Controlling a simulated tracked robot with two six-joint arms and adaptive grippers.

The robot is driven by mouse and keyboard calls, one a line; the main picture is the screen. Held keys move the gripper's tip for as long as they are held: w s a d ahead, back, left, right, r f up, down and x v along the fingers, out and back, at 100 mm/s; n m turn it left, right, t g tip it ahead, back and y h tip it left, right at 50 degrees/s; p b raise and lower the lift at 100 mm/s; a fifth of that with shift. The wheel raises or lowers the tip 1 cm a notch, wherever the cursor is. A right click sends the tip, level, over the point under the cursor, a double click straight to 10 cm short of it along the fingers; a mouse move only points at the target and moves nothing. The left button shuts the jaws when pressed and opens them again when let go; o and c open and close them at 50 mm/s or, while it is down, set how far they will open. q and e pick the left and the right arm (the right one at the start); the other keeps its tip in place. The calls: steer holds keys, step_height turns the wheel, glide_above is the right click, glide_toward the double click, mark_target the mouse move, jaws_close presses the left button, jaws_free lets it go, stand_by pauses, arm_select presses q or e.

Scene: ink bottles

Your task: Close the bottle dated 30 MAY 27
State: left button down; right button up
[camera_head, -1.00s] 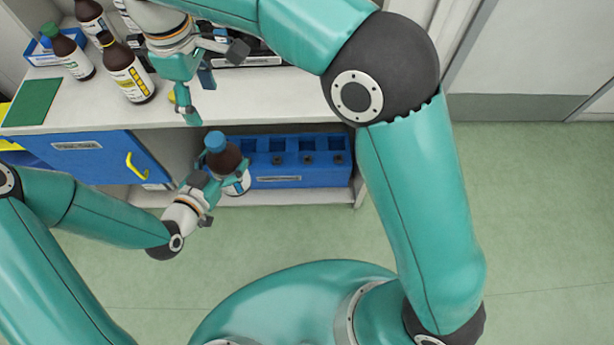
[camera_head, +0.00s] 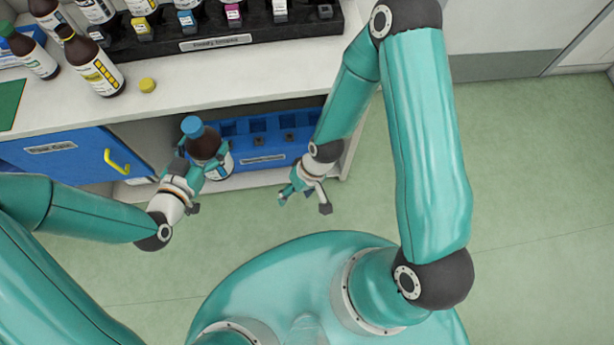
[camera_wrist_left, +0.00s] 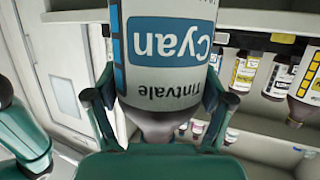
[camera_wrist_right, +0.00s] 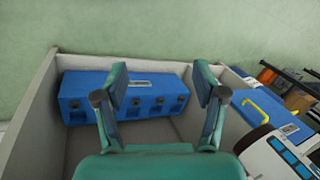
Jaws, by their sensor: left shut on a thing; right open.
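A brown bottle (camera_head: 206,146) with a blue cap (camera_head: 192,127) is held in front of the shelf. My left gripper (camera_head: 205,163) is shut around it. In the left wrist view its white label (camera_wrist_left: 170,55) reads Cyan and Tintvale, upside down; no date is readable. Its label edge shows at the right of the right wrist view (camera_wrist_right: 285,158). My right gripper (camera_head: 302,199) is open and empty, right of the bottle and apart from it. A brown bottle with a yellow-marked label (camera_head: 97,72) stands on the counter, next to a loose yellow cap (camera_head: 148,85).
A blue rack (camera_head: 262,152) with several holes sits on the lower shelf. A black stand (camera_head: 215,43) with several small bottles is on the counter. A blue door with a yellow handle (camera_head: 117,161) is at left. The floor (camera_head: 530,200) to the right is clear.

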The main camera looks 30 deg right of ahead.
arm_select(q)
steer(key=shift+r, duration=0.1)
arm_select(e)
steer(key=s, duration=0.1)
steer(key=s+d+m, duration=0.1)
steer(key=s+f+m, duration=0.1)
steer(key=shift+s+d+t, duration=0.2)
steer(key=shift+s+t, duration=0.1)
steer(key=shift+s, duration=0.1)
arm_select(q)
steer(key=shift+w, duration=0.1)
